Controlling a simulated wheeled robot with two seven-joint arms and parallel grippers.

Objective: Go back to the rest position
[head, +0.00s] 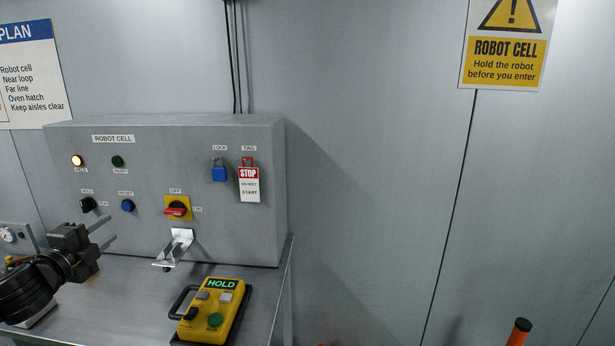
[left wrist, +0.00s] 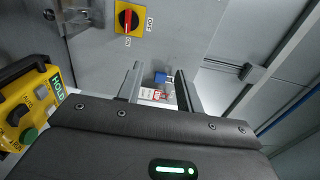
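My left gripper (head: 112,228) is at the left of the head view, in front of the grey robot cell panel (head: 140,215). Its two fingers are apart with nothing between them, and it touches nothing that I can see. The left wrist view also shows the parted fingers (left wrist: 159,70), with the blue padlock (left wrist: 160,78) and the tag beyond them on the panel. My right gripper is in neither view.
A yellow pendant (head: 213,312) reading HOLD lies on the metal bench (head: 140,300). A bracket (head: 176,246), a red switch (head: 176,210), the blue padlock (head: 219,170) and a STOP tag (head: 249,184) are on the panel.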

